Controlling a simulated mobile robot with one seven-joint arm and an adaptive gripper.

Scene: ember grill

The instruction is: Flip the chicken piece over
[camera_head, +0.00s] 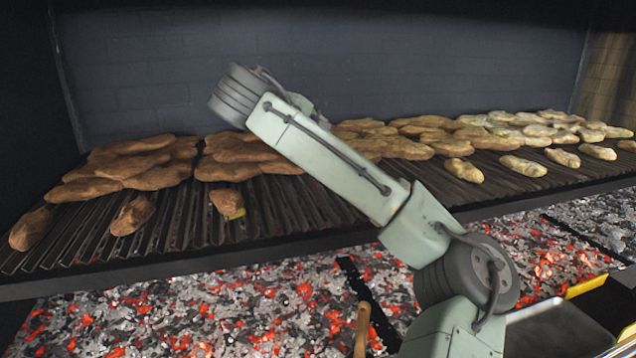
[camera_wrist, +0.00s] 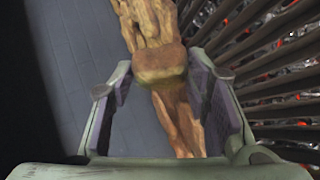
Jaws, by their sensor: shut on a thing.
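In the wrist view, a small browned chicken piece (camera_wrist: 160,66) sits between the two pads of my gripper (camera_wrist: 158,84), which is shut on it. The pads touch its left and right sides. More browned pieces (camera_wrist: 150,20) show beyond it and below it in that view. In the head view, my arm rises from the lower right across the grill, and I cannot make out my fingers there. Browned chicken pieces lie on the grill grate (camera_head: 175,225), with a few single ones along its front, such as one at the left front (camera_head: 132,215).
Heaped browned pieces (camera_head: 130,165) cover the back left of the grate, and paler ones (camera_head: 560,125) the back right. Glowing coals (camera_head: 250,300) lie below the front edge. A dark brick wall (camera_head: 430,60) closes the back. A wooden handle (camera_head: 362,330) stands near the bottom.

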